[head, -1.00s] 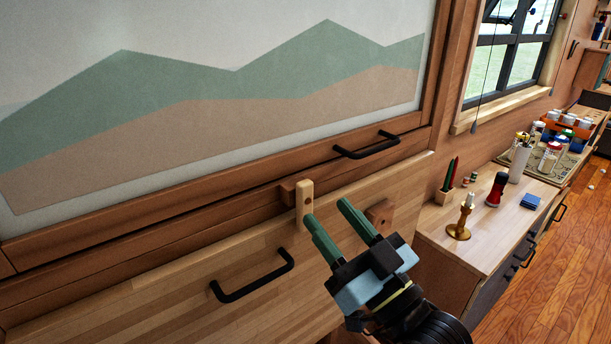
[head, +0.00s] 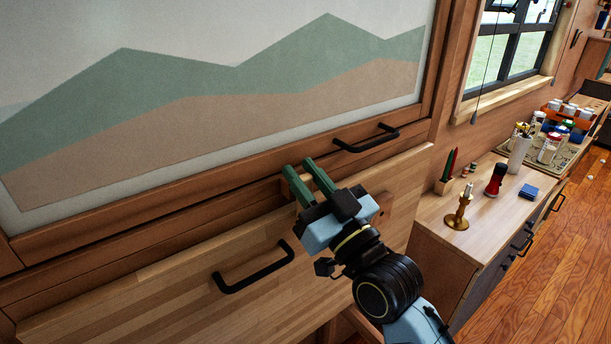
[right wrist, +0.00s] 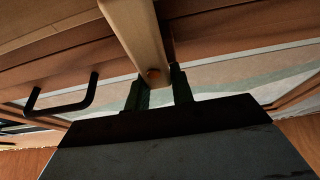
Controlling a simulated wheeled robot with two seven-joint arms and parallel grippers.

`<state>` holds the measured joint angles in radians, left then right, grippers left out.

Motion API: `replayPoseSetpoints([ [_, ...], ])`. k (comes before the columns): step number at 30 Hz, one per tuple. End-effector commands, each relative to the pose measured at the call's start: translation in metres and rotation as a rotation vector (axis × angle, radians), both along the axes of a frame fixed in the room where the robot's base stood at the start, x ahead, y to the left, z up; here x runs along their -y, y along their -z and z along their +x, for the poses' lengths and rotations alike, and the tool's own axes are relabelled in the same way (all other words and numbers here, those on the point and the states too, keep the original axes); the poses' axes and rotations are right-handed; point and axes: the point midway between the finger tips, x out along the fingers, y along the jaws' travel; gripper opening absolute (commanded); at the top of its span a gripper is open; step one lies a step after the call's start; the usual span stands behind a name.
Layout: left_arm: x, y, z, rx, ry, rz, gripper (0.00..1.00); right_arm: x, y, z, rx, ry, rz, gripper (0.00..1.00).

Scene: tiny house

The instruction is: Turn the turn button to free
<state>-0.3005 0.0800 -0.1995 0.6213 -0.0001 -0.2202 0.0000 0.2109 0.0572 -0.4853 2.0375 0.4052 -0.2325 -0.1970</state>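The turn button (right wrist: 138,30) is a light wooden bar with a reddish-brown round pivot spot, seen close in the right wrist view. In the head view it is mostly hidden behind my right gripper (head: 299,165). In the right wrist view the two dark green fingers (right wrist: 160,95) stand apart, one on each side of the bar's end near the pivot spot. I cannot tell whether either finger touches it. My right gripper is open. My left gripper is not in view.
A pale wooden panel with a black handle (head: 252,272) lies below the framed mountain picture (head: 210,110), whose frame has another black handle (head: 366,139). To the right, a counter holds a brass candlestick (head: 459,210), a red-and-black item (head: 496,179) and several containers.

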Motion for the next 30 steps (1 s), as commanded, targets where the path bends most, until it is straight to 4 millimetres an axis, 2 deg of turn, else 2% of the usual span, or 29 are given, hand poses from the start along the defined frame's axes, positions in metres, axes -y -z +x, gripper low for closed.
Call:
replayPoseSetpoints([
  [1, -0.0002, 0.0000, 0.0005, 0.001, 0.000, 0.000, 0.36, 0.0000, 0.0002, -0.0002, 0.000, 0.000, 0.000, 0.15],
  [4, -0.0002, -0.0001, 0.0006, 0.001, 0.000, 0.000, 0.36, 0.0000, 0.0002, -0.0002, 0.000, 0.000, 0.000, 0.02],
  [5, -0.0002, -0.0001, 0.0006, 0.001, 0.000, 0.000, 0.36, 0.0000, 0.0002, -0.0002, 0.000, 0.000, 0.000, 0.01],
  [15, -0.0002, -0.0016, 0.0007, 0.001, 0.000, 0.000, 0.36, -0.0027, -0.0001, -0.0019, 0.073, -0.001, -0.100, 0.01],
  [22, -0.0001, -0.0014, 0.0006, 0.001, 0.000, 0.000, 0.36, -0.0028, -0.0001, -0.0020, 0.074, 0.001, -0.100, 0.01],
  [23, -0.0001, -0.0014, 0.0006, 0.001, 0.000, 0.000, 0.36, -0.0028, -0.0001, -0.0020, 0.074, 0.001, -0.100, 0.25],
  [27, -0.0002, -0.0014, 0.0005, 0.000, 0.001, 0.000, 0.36, -0.0028, 0.0000, -0.0019, 0.074, 0.001, -0.100, 0.43],
  [30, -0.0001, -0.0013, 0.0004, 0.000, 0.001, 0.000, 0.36, -0.0028, 0.0000, -0.0019, 0.073, 0.001, -0.100, 0.45],
])
